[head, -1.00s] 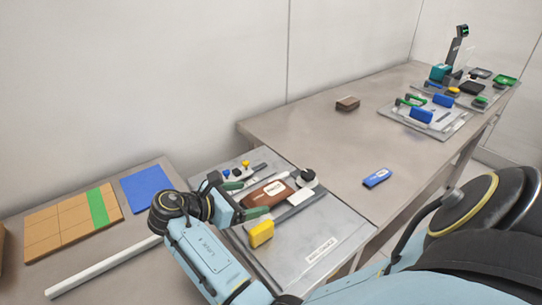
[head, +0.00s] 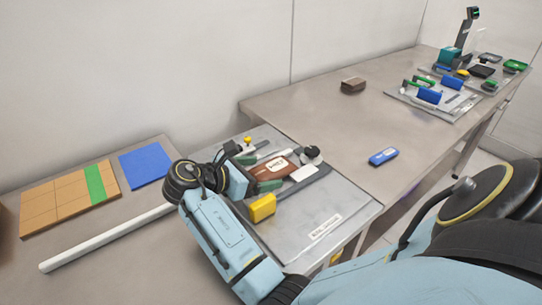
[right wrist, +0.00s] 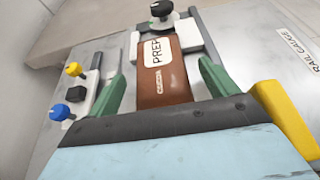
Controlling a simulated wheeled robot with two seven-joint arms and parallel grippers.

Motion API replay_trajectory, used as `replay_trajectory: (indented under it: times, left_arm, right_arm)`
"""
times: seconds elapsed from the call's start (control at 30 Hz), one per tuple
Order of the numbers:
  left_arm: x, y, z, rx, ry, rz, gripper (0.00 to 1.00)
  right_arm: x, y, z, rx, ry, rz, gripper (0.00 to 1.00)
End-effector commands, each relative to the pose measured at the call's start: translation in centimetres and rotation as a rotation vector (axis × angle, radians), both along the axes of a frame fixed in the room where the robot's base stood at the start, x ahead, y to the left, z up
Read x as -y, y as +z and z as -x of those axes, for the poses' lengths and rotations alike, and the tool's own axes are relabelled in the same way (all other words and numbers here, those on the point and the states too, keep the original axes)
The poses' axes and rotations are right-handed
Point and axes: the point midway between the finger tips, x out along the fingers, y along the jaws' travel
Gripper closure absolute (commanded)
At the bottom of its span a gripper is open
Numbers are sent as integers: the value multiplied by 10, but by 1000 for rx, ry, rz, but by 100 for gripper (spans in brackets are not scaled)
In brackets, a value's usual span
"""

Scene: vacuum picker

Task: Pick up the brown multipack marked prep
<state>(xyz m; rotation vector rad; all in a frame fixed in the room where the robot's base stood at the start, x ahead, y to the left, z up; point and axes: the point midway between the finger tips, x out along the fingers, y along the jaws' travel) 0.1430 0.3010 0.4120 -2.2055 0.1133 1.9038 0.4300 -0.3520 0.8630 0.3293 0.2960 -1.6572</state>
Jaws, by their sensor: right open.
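The brown multipack (head: 283,163) with a white label lies on a grey metal board (head: 320,205). In the right wrist view the multipack (right wrist: 165,88) has a label that reads PREP. My right gripper (right wrist: 162,75) is open. Its two green fingers stand on either side of the near part of the pack, with visible gaps, most clearly on the right. In the head view my right gripper (head: 256,173) is at the pack's left end. The wrist housing hides the pack's nearest end in the wrist view. My left gripper is not in view.
A yellow block (head: 262,207) stands close beside the right finger. A black knob (head: 312,153) is past the pack's far end. Yellow and blue knobs (right wrist: 60,112) are left of the gripper in the wrist view. A blue object (head: 383,157) lies on the open table.

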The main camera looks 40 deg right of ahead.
Motion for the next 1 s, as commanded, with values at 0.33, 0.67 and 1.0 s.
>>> replay_trajectory:
  times: [0.33, 0.67, 1.0]
  left_arm:
    - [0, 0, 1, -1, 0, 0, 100]
    - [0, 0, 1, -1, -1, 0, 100]
    - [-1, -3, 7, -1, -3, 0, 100]
  right_arm:
    - [0, 0, 0, 1, 0, 0, 43]
    - [0, 0, 0, 1, 0, 1, 71]
    - [0, 12, 0, 4, -1, 2, 71]
